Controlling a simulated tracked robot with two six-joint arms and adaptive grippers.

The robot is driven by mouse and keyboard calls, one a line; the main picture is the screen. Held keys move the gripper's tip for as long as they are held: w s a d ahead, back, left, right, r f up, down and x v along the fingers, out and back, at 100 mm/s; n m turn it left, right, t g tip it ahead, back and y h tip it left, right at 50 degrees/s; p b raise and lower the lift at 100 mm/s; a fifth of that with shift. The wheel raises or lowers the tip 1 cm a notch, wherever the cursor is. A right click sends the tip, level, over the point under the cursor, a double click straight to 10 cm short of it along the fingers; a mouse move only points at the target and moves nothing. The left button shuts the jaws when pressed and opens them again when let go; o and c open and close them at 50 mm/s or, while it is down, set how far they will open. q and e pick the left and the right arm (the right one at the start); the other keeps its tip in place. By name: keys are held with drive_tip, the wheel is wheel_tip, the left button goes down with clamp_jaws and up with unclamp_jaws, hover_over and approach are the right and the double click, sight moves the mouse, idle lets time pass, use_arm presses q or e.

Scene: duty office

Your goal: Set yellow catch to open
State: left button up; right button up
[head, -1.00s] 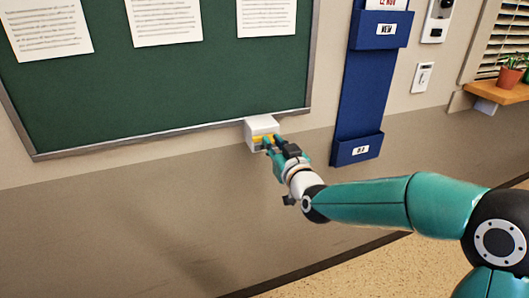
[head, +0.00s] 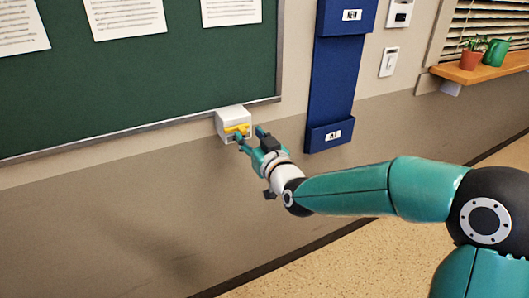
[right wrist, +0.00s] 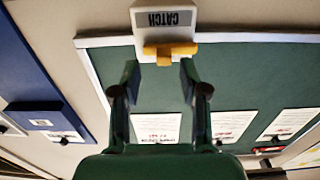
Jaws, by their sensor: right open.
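A white catch box (head: 229,115) is fixed to the wall at the bottom frame edge of the green board. Its yellow lever (head: 237,128) lies roughly level across the front. In the right wrist view, upside down, the box (right wrist: 150,18) reads "CATCH" and the yellow lever (right wrist: 171,50) lies crosswise, with a stub reaching towards the camera. My right gripper (head: 252,138) is open and empty, close in front of the box. In the wrist view its fingertips (right wrist: 160,76) are spread either side, with the lever beyond them. Contact cannot be told. My left gripper is out of view.
The green board (head: 130,85) with pinned papers is above the catch. A blue wall pocket holder (head: 333,85) hangs to its right, near a switch (head: 389,62). A wooden shelf (head: 470,74) holds a potted plant and a green can. The wall below is bare.

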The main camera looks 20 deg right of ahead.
drive_tip(key=s, duration=1)
drive_tip(key=shift+d, duration=0.2)
drive_tip(key=shift+d+f, duration=0.1)
wheel_tip(320, 180, down, 14)
drive_tip(key=w+a+g, duration=0.1)
drive_tip(key=w+g, duration=0.1)
drive_tip(key=g, duration=0.1)
drive_tip(key=s+a+f+g+y, duration=0.1)
drive_tip(key=s+a+f+g, duration=0.15)
drive_tip(key=f, duration=0.45)
drive_tip(key=s+a+f+g, duration=0.1)
drive_tip(key=s+f+g, duration=0.15)
drive_tip(key=f, duration=0.55)
drive_tip(key=s+a+f+g+y, duration=0.1)
drive_tip(key=s+a+f+g, duration=0.15)
drive_tip(key=f, duration=0.45)
drive_tip(key=s+a+f+m+g+y, duration=0.1)
drive_tip(key=s+a+f+g, duration=0.15)
drive_tip(key=s+f, duration=0.45)
drive_tip(key=s+a+f+m+g, duration=0.15)
drive_tip(key=s+f+g, duration=0.25)
drive_tip(key=s, duration=0.6)
wheel_tip(320, 180, up, 14)
drive_tip(key=p, duration=1.4)
drive_tip(key=shift+a, duration=0.15)
